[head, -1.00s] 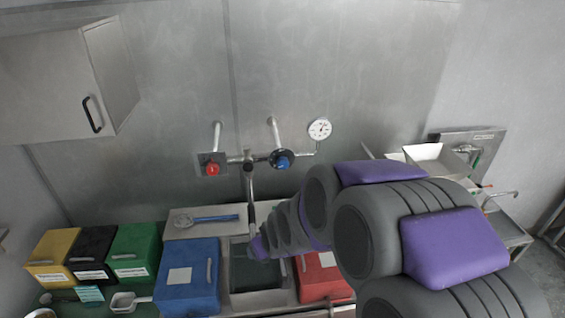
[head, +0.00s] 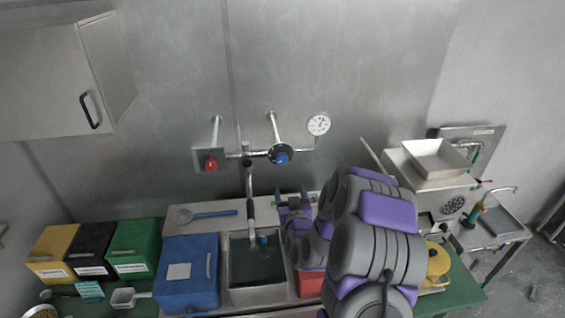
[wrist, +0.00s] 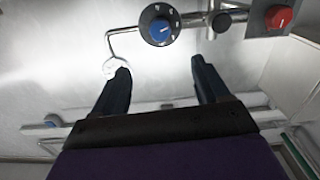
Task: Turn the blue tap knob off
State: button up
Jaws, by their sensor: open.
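The blue tap knob (head: 282,156) sits on a black dial on the wall pipe above the sink. In the wrist view the blue knob (wrist: 160,32) is at the top centre, with pale marks on its dial. My gripper (head: 291,195) is below the knob and right of the faucet, with its fingers pointing up. In the wrist view my gripper (wrist: 161,76) is open and empty. Its two dark fingers are apart from the knob.
A red knob (head: 211,163) is on the same pipe to the left. A round gauge (head: 319,124) is to the upper right. The faucet (head: 250,190) hangs over the sink (head: 234,272). A blue box (head: 188,290) stands left of the sink.

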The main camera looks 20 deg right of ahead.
aim_at(282, 161)
jog(key=p+x, duration=0.3)
jog(key=x, duration=1.2)
jog(key=shift+w+d+f, duration=0.15)
jog(key=shift+w+d, duration=0.05)
jog(key=shift+w, duration=0.45)
jog(key=shift+w+d, duration=0.15)
jog(key=shift+w, duration=0.3)
jog(key=c, duration=1)
